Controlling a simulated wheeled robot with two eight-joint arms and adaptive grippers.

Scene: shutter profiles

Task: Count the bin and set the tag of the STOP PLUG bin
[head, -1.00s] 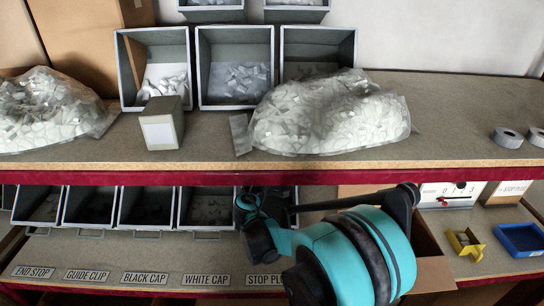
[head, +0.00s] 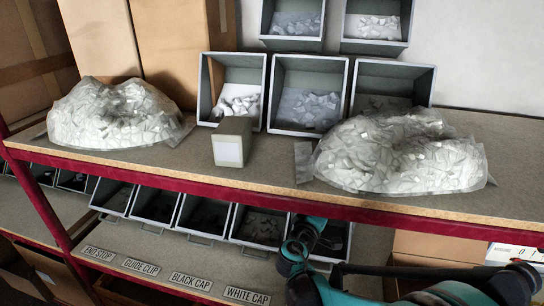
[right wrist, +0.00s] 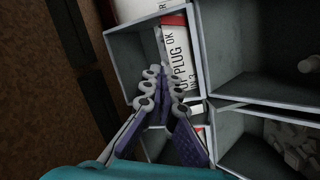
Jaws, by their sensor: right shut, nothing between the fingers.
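My right gripper (right wrist: 163,72) is shut and empty, its fingers in front of a grey bin (right wrist: 122,45) in the right wrist view. The STOP PLUG shelf label is not visible now. A white board (head: 515,253) with a scale is cut off at the right edge. My left gripper is not in view.
Lower grey bins (head: 205,214) stand behind labels such as BLACK CAP (head: 191,281) and WHITE CAP (head: 247,295). The upper shelf (head: 250,180) overhangs them, with a red front edge. It carries clear bags of pieces (head: 400,155), bins and a small box (head: 231,143).

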